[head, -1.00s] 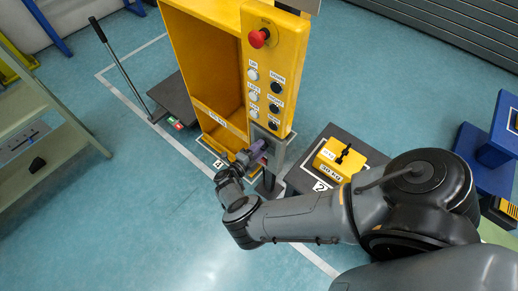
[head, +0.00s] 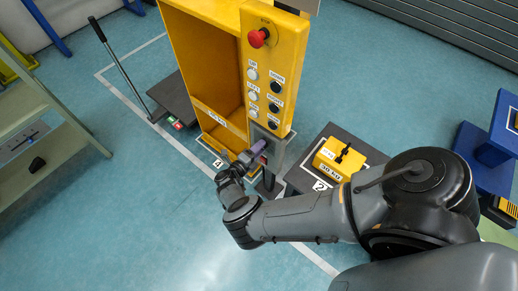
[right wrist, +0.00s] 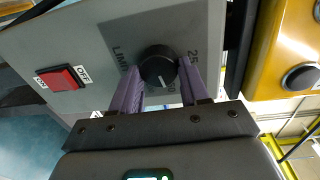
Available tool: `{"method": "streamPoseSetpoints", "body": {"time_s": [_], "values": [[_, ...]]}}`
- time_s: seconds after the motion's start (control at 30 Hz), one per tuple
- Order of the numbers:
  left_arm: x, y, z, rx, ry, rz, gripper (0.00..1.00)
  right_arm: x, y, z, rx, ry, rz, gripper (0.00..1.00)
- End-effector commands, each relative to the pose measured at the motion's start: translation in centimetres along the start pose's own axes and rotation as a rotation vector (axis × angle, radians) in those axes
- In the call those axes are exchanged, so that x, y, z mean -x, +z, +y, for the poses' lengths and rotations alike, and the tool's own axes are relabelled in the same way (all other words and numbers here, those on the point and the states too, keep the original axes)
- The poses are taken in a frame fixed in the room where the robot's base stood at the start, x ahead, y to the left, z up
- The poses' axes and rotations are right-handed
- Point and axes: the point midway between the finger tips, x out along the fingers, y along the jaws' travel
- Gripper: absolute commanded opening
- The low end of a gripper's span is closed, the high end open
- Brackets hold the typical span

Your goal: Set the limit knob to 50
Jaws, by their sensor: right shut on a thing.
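The black round limit knob (right wrist: 158,66) sits on a grey panel (right wrist: 85,45) in the right wrist view. A small white mark shows near its lower edge. The panel's lettering is partly hidden; "25" reads to the right of the knob, and another number below it is partly covered. My right gripper (right wrist: 160,78) has its purple fingers on either side of the knob, shut on it. In the head view my right gripper (head: 257,150) is at the grey panel below the yellow button column (head: 262,75), and the knob is hidden there. I do not make out my left gripper.
A red rocker switch (right wrist: 62,78) is left of the knob. A red mushroom button (head: 258,38) tops the yellow column. A yellow weight (head: 337,158) stands on a dark platform to the right. A small dark shape (head: 37,164) at the left is unclear.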

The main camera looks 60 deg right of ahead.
Motion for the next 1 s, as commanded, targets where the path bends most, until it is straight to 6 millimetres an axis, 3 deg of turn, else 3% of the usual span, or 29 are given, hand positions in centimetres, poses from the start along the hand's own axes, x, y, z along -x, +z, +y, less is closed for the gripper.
{"method": "streamPoseSetpoints", "body": {"time_s": [0.03,0.07,0.23,0.73,1.0], "values": [[-0.01,0.02,-0.06,-0.002,-0.002,0.0,0.43,-0.01,0.0,0.03,0.001,0.001,-0.001,0.14],[-0.01,0.02,-0.08,-0.003,-0.003,0.0,0.43,-0.01,0.0,0.03,0.001,0.001,0.0,0.46],[-0.02,0.05,-0.18,-0.007,-0.006,-0.001,0.43,-0.01,-0.01,0.03,0.001,0.0,0.0,0.7],[-0.02,0.01,-0.02,-0.001,-0.001,0.0,0.43,-0.01,0.01,0.0,0.024,0.0,0.001,0.7],[-0.15,0.01,0.14,0.005,0.004,0.001,0.43,-0.01,0.06,-0.05,0.229,-0.003,0.015,0.7]]}}
